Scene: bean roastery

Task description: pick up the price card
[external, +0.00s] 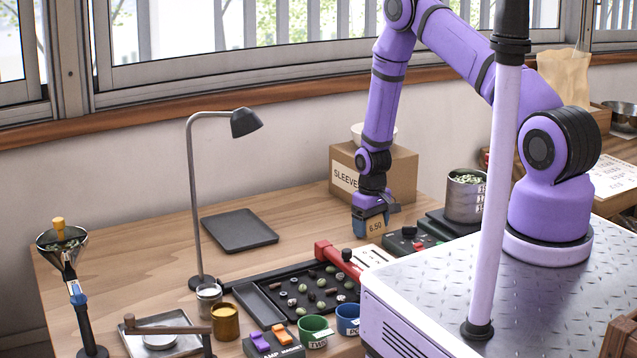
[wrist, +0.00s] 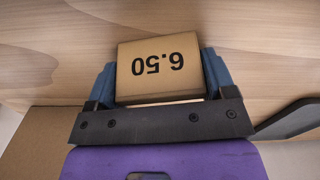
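The price card (wrist: 160,82) is a tan block-like card marked "6.50", upside down in the wrist view. It sits between the two blue fingers of my gripper (wrist: 161,75), which press against its left and right edges. In the external view the price card (external: 375,227) shows at the fingertips of my gripper (external: 369,222), in front of the cardboard box. My gripper points down, low over the wooden table. Whether the card's lower edge touches the table cannot be told.
A cardboard box (external: 405,173) marked "SLEEVES" stands close behind the gripper. A device with a red knob (external: 408,240) and a metal can (external: 465,195) are to the right. A red-ended sorting tray (external: 300,292) lies in front. Table between the black tray (external: 240,231) and gripper is clear.

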